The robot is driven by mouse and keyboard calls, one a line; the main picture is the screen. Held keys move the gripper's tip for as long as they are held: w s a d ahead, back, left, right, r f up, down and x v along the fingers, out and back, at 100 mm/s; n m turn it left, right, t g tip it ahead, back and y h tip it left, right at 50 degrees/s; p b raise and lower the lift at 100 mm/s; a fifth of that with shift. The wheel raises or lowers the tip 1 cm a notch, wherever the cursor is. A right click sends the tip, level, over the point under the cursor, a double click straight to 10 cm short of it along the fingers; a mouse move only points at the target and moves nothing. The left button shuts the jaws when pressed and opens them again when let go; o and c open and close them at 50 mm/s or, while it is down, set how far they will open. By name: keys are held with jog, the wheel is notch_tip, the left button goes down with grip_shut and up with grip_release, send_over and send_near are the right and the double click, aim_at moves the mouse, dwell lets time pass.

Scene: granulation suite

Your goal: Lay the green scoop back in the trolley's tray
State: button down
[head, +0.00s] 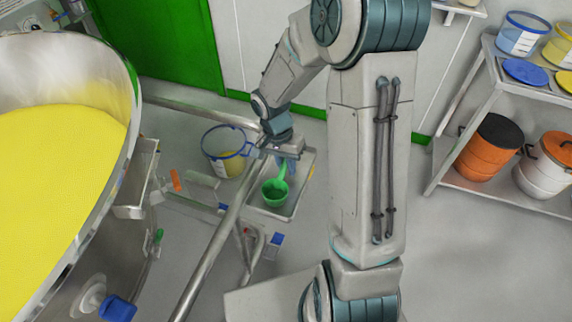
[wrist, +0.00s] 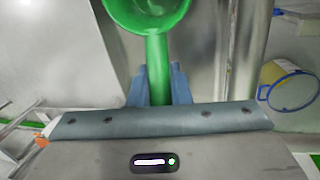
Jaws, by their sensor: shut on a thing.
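The green scoop (head: 274,191) is in my gripper (head: 284,162), which is shut on its handle. In the head view the scoop's bowl hangs below the gripper, over the trolley's tray (head: 297,197). I cannot tell whether the bowl touches the tray. In the wrist view the scoop (wrist: 157,62) runs up from between the blue fingers (wrist: 158,86), with the bowl partly cut off at the top edge. The tray is a shallow metal pan, partly hidden by the scoop and my arm.
A clear tub with a blue rim (head: 226,153) stands left of the tray. A metal rail (head: 220,235) crosses in front of the trolley. A large steel vessel of yellow powder (head: 50,170) fills the left. Shelves with orange and white drums (head: 490,148) stand at right.

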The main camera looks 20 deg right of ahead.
jog(key=shift+f, duration=0.15)
jog(key=c, duration=1.3)
grip_release()
jog(key=shift+c, duration=0.2)
notch_tip(320, 180, up, 12)
jog(key=w+a+p, duration=0.2)
jog(key=s+r+n+t, duration=0.1)
jog(key=s+r+n, duration=0.2)
jog(key=s, duration=0.5)
jog(key=s+d+r+n+t+y, duration=0.1)
jog(key=s+r+n+t, duration=0.1)
jog(key=s+n, duration=0.3)
jog(key=shift+s+d+r+t+y, duration=0.3)
jog(key=shift+s+r, duration=0.6)
jog(key=shift+s, duration=0.55)
